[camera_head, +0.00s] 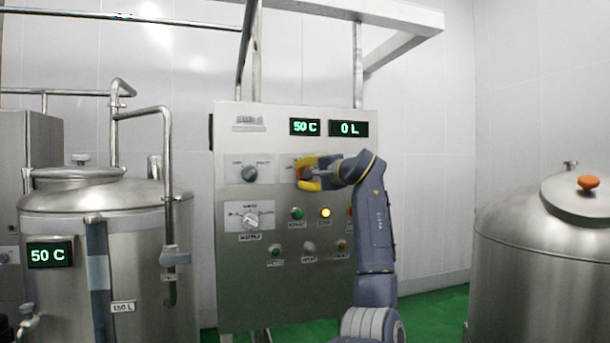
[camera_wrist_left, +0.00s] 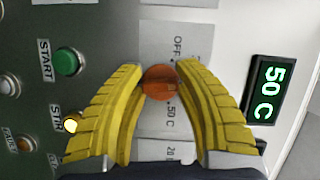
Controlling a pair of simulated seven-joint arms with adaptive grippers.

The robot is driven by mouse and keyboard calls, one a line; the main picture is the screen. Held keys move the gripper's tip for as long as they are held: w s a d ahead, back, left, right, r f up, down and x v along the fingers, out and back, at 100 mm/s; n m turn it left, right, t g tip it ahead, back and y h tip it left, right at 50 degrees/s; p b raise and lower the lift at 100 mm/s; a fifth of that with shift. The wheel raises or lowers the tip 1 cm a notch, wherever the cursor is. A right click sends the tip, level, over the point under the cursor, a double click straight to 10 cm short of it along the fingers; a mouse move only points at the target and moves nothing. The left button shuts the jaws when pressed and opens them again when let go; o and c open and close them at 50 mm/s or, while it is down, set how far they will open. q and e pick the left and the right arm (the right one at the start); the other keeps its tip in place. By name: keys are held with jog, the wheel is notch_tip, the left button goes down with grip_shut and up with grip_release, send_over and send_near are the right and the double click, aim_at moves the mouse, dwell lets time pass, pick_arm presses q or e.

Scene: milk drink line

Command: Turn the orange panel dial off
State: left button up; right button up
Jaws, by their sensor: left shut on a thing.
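The orange dial (camera_wrist_left: 158,82) sits on the grey control panel (camera_head: 235,290), beside a pale label plate that reads OFF and 50 C in the left wrist view. Its pointer direction is not clear. My left gripper (camera_wrist_left: 160,75) has its yellow fingertips closed on both sides of the dial. In the head view the same gripper (camera_head: 306,174) is at the upper middle of the panel and hides most of the dial and its label. My right gripper is not in view.
Other panel controls are close by: a grey dial (camera_head: 249,174), a white-plated selector (camera_head: 251,219), a green button (camera_head: 297,213) and a lit yellow button (camera_head: 325,212). Displays (camera_head: 305,127) read 50 C and 0 L. Steel tanks stand left (camera_head: 90,215) and right (camera_head: 530,240).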

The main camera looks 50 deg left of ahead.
pick_arm(q)
jog(key=n+t+h, duration=0.1)
jog(key=n+h, duration=0.1)
jog(key=n, duration=0.3)
jog(key=shift+c, duration=0.2)
jog(key=n+t+h, duration=0.2)
jog(key=n, duration=0.1)
jog(key=shift+f+n, duration=0.15)
jog(key=shift+n, duration=0.15)
jog(key=shift+w, duration=0.1)
dwell(0.4)
jog(key=o, duration=1.1)
jog(key=shift+f, duration=0.1)
jog(key=shift+o, duration=0.6)
jog(key=shift+d, duration=0.1)
jog(key=v, duration=1.2)
